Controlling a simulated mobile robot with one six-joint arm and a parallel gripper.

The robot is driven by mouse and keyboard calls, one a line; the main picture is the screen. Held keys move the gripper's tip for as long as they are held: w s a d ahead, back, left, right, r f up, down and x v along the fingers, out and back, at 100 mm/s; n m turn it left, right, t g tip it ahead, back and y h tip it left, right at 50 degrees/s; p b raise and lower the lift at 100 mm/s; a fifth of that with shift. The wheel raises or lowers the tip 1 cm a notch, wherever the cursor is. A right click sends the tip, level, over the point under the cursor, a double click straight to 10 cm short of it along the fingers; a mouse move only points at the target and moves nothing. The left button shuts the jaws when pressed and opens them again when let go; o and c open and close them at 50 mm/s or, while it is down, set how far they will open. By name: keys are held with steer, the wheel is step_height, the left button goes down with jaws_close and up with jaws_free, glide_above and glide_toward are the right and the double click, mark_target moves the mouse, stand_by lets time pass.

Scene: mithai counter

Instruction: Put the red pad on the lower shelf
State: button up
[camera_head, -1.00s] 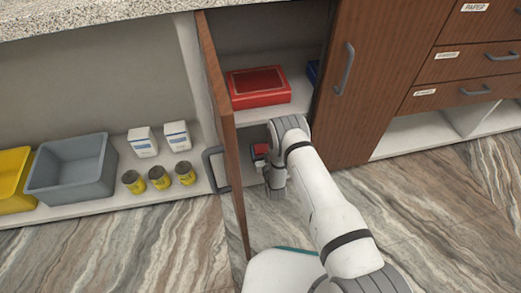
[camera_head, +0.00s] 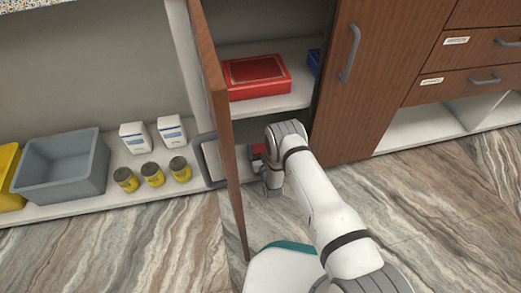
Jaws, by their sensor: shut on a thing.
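A small red pad (camera_head: 258,150) shows just left of my wrist, inside the open cabinet at the level of the lower shelf. My gripper (camera_head: 266,176) is shut on the pad; its fingertips are mostly hidden by my wrist. The lower shelf (camera_head: 244,132) is a pale board behind the pad, partly covered by my arm and the open door. I cannot tell whether the pad touches the shelf. The upper shelf (camera_head: 272,106) is just above my wrist.
A red box (camera_head: 256,77) and a partly hidden blue thing (camera_head: 314,61) stand on the upper shelf. The open brown door (camera_head: 222,120) stands close left of my gripper. At left are a grey tub (camera_head: 62,170), white cartons and yellow tins. The floor ahead is clear.

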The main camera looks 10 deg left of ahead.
steer(key=shift+f, duration=0.1)
steer(key=o, duration=1)
steer(key=p+v, duration=0.5)
steer(key=v, duration=0.5)
steer(key=shift+s+d+r, duration=0.1)
steer(key=shift+s+r, duration=0.1)
steer(key=shift+s, duration=0.1)
steer(key=shift+s+d+f+p, duration=0.1)
steer(key=shift+s+d+p, duration=0.2)
steer(key=shift+s, duration=0.35)
